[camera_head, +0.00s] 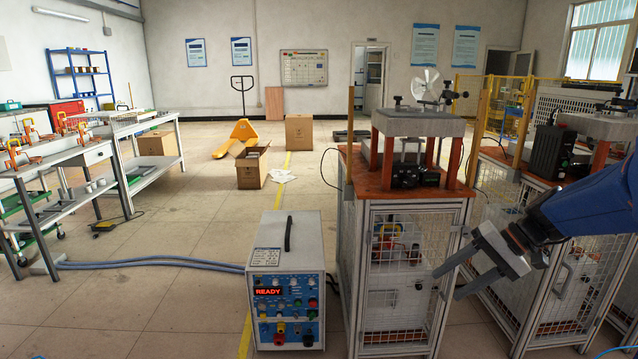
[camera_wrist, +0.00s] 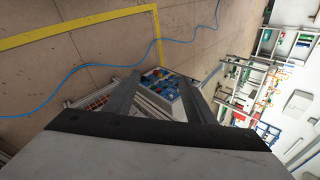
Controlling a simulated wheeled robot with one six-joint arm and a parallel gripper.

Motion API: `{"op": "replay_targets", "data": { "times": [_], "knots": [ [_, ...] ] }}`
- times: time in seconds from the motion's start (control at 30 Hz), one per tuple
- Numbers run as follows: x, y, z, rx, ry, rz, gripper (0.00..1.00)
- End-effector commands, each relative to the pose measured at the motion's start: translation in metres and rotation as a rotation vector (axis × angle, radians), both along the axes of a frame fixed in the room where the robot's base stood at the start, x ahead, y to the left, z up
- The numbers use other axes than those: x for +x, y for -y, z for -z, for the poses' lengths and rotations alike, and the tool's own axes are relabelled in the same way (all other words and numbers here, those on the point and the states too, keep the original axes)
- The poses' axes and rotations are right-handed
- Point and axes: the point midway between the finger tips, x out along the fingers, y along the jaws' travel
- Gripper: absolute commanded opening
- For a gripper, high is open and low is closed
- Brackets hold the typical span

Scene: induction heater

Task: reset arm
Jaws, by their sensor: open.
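My gripper (camera_head: 449,286) is at the right in the head view, at the end of my blue arm, in front of the mesh-sided cabinets. Its two dark fingers are apart with nothing between them, pointing down and left. The induction heater unit (camera_head: 287,268), a white box with a black top handle, stands on the floor at lower centre. Its red display reads READY. In the wrist view, my gripper's fingers (camera_wrist: 158,78) are spread, and the heater's blue panel (camera_wrist: 163,84) shows between and beyond them.
A mesh-sided cabinet with an orange top (camera_head: 402,194) stands just left of my gripper. Workbenches (camera_head: 60,160) line the left side. An open carton (camera_head: 251,168) and a yellow pallet jack (camera_head: 238,136) are farther back. The floor left of the heater is mostly clear, crossed by grey-blue hoses (camera_head: 150,262).

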Motion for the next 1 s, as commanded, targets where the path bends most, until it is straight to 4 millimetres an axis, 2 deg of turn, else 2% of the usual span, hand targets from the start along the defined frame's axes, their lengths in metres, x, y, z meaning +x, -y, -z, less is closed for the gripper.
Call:
{"op": "replay_targets", "data": {
  "times": [0.03,0.2,0.43,0.8,1.0],
  "knots": [
    [-0.014,-0.01,-0.001,-0.04,0.003,-0.018,0.5],
    [-0.056,-0.028,0.001,-0.177,0.009,-0.058,0.5],
    [-0.109,-0.041,0.005,-0.359,0.051,-0.1,0.5],
    [-0.18,-0.038,0.014,-0.624,0.192,-0.139,0.5],
    [-0.205,-0.03,0.018,-0.73,0.284,-0.146,0.5]
  ]
}}
